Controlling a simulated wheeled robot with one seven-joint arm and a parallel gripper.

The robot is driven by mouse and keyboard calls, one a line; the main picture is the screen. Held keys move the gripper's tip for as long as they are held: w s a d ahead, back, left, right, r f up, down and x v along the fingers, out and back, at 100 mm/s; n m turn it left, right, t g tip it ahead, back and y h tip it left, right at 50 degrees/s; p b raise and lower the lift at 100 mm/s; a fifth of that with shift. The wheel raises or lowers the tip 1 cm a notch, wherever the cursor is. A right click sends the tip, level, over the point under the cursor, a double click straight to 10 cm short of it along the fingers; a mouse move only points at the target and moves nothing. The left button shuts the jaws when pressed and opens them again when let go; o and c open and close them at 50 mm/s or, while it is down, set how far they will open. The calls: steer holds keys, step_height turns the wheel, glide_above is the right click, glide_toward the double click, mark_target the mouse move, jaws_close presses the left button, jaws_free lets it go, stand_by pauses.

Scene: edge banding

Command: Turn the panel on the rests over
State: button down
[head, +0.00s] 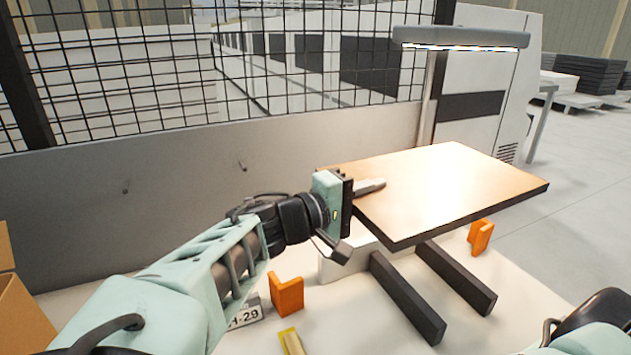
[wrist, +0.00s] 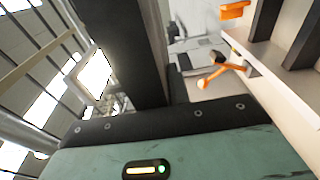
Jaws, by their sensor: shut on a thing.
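The panel (head: 450,190) has a light wood-brown top face and dark edges in the head view. It is held roughly flat, its near left edge in my gripper (head: 368,187). One pale finger lies over the top face; the finger below is hidden. The two dark rests (head: 408,300) (head: 462,279) stick out beneath the panel, with a visible gap between them and its near edge. Their far ends are hidden under it. In the wrist view a dark slab, seemingly the panel (wrist: 125,50), runs away from the jaws, nearly edge-on.
Orange corner blocks (head: 287,294) (head: 481,237) stand on the pale bench. A yellow item (head: 291,342) and a number plate (head: 244,317) lie near the front. A grey wall with mesh (head: 220,70) is behind. A lamp (head: 460,38) hangs above the panel. A cardboard box (head: 22,310) is at left.

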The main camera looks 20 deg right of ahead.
steer(key=shift+a+r+p, duration=0.35)
steer(key=shift+r+p, duration=0.05)
steer(key=shift+r, duration=0.35)
steer(key=shift+f, duration=0.1)
steer(key=m+b, duration=0.2)
steer(key=m, duration=0.2)
steer(key=shift+f, duration=0.15)
steer(key=shift+r+m+b, duration=0.2)
steer(key=shift+m+b, duration=0.1)
steer(key=shift+m, duration=0.7)
steer(key=m+b, duration=0.2)
steer(key=m, duration=0.1)
steer(key=shift+f+b, duration=0.25)
steer(key=shift+b, duration=0.05)
steer(key=shift+m+b, duration=0.65)
steer(key=shift+m, duration=0.45)
steer(key=shift+r+m, duration=0.25)
steer(key=shift+m, duration=0.15)
